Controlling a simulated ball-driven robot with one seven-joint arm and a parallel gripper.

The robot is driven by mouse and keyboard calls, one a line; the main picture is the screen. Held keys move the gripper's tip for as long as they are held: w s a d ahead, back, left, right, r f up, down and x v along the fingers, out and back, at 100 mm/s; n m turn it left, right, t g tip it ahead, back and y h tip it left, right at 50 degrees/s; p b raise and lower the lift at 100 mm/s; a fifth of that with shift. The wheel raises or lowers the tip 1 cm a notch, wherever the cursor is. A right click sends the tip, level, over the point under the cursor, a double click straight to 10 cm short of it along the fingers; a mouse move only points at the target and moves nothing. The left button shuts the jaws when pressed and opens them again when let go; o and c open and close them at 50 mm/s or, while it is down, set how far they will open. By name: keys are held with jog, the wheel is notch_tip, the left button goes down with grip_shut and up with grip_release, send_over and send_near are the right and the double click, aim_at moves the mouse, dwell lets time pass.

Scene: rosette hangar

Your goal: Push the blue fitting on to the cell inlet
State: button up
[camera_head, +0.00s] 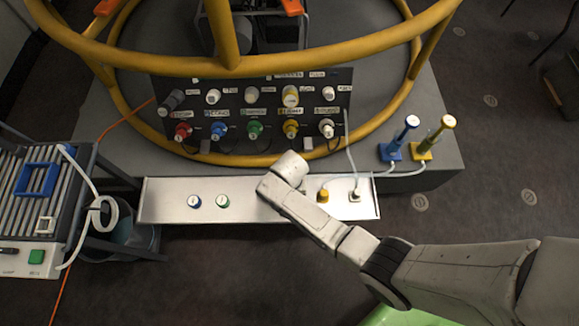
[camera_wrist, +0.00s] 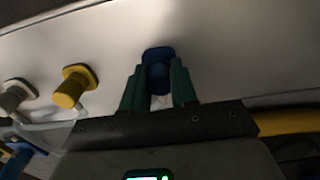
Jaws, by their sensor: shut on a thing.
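The blue fitting (camera_wrist: 158,54) is between the green fingers of my gripper (camera_wrist: 157,72) in the wrist view, and the fingers are shut on it. It lies close over the pale tray surface, and I cannot tell whether it touches. In the head view my wrist covers the fitting and the fingers. A yellow fitting (camera_head: 323,195) and a white fitting (camera_head: 355,194) stand on the tray (camera_head: 260,207) to the right of my wrist. The wrist view shows the yellow one (camera_wrist: 72,88) and the white one (camera_wrist: 17,95) on the left. I cannot tell which part is the cell inlet.
A panel (camera_head: 230,125) with several coloured knobs stands behind the tray under a yellow tube frame (camera_head: 290,67). A ribbed unit (camera_head: 30,205) stands far left, blue and yellow posts (camera_head: 395,145) at right.

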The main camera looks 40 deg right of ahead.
grip_shut()
jog(key=shift+r, duration=0.1)
jog(key=shift+r+p, duration=2.9)
jog(key=shift+p, duration=0.1)
